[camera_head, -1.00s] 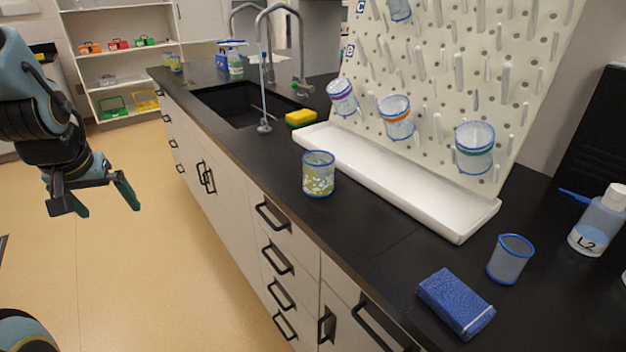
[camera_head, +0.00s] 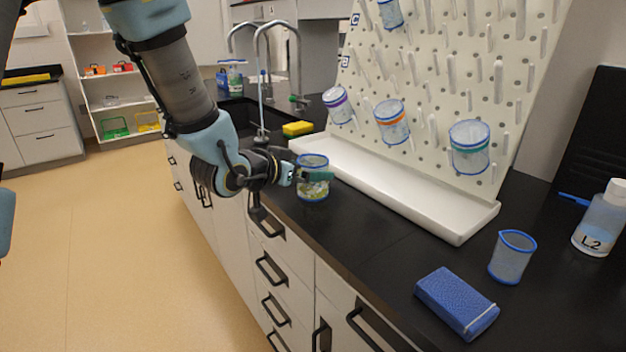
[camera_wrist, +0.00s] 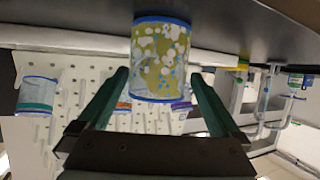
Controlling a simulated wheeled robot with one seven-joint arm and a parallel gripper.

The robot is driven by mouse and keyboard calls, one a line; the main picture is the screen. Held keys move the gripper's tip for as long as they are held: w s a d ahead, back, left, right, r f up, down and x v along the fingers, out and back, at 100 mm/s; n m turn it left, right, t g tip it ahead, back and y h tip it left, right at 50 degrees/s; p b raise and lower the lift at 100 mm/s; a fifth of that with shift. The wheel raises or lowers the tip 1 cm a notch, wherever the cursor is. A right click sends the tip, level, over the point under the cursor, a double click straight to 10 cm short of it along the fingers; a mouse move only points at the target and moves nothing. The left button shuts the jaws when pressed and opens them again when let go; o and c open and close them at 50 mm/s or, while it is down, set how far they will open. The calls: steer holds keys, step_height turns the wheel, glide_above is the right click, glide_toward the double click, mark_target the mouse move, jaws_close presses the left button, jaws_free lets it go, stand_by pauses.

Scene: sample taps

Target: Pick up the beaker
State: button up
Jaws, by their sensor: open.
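A clear beaker (camera_head: 313,190) with a blue rim and yellow-green, white-spotted contents stands upright on the black counter, left of the white trough. My gripper (camera_head: 311,176) is at this beaker from the left, and a green finger crosses in front of its upper part. In the wrist view, which is upside down, the beaker (camera_wrist: 162,58) shows between the tips of my gripper's two spread fingers (camera_wrist: 160,78). A gap shows on each side of it. I cannot tell how deep it sits between the fingers.
A white trough (camera_head: 400,199) lies below a pegboard (camera_head: 440,75) holding several beakers. An empty beaker (camera_head: 511,257), a blue sponge (camera_head: 456,301) and bottle L2 (camera_head: 598,224) stand at right. A yellow sponge (camera_head: 297,129) and a tap (camera_head: 297,60) are behind my gripper.

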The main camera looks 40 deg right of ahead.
steer(key=shift+p+x, duration=0.95)
steer(key=shift+x, duration=1.75)
steer(key=shift+s+f, duration=0.15)
steer(key=c, duration=1.3)
step_height(320, 180, up, 10)
steer(key=shift+r+b, duration=0.1)
steer(key=shift+b, duration=0.5)
